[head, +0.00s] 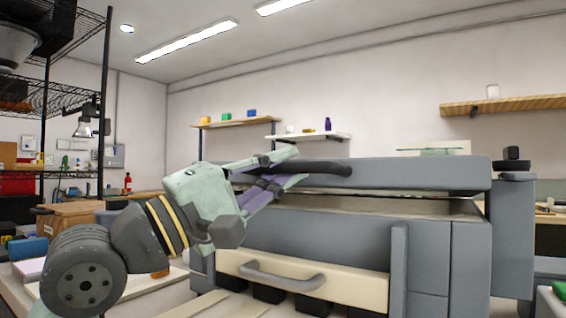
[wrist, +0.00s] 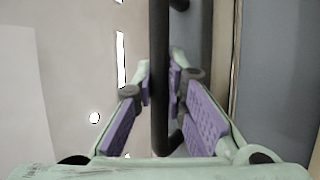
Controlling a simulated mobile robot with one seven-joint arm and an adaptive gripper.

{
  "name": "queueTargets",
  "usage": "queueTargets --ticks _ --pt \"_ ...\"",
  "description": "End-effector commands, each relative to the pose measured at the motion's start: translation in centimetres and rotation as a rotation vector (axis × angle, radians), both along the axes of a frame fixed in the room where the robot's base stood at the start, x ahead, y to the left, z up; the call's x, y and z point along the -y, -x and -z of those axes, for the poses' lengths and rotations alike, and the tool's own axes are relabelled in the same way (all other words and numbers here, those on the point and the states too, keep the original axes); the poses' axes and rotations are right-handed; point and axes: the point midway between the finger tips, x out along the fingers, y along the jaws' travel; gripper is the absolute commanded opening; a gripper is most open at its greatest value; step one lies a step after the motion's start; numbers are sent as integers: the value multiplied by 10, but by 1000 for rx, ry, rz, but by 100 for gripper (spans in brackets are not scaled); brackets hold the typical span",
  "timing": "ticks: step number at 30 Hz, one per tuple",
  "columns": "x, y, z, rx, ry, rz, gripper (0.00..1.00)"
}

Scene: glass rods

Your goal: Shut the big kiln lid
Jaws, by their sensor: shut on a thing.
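The big kiln (head: 345,240) is a grey box in the middle and right of the head view. Its thick grey lid (head: 430,175) lies almost level above the body, with a narrow gap showing beneath its front edge. A dark bar handle (head: 330,168) runs along the lid's front; it also crosses the wrist view as a dark rod (wrist: 158,45). My gripper (head: 288,167) reaches it from the left. In the wrist view its purple-padded fingers (wrist: 161,85) stand on either side of the rod, closed on it. The fingertips partly hide the handle's left end.
A cream drawer front with a grey handle (head: 282,276) is below the lid on the kiln's front. A grey post (head: 398,270) stands in front at the right. Wire shelving (head: 105,110) rises at the left. Wall shelves (head: 510,105) hang well behind.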

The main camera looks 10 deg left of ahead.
Motion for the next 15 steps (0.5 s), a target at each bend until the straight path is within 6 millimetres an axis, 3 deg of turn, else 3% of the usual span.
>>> queueTargets --ticks 12,13,15 --pt "-1 1 1 1 2 -1 0" --pt "-1 1 1 1 2 -1 13" --pt "-1 1 1 2 2 0 18"
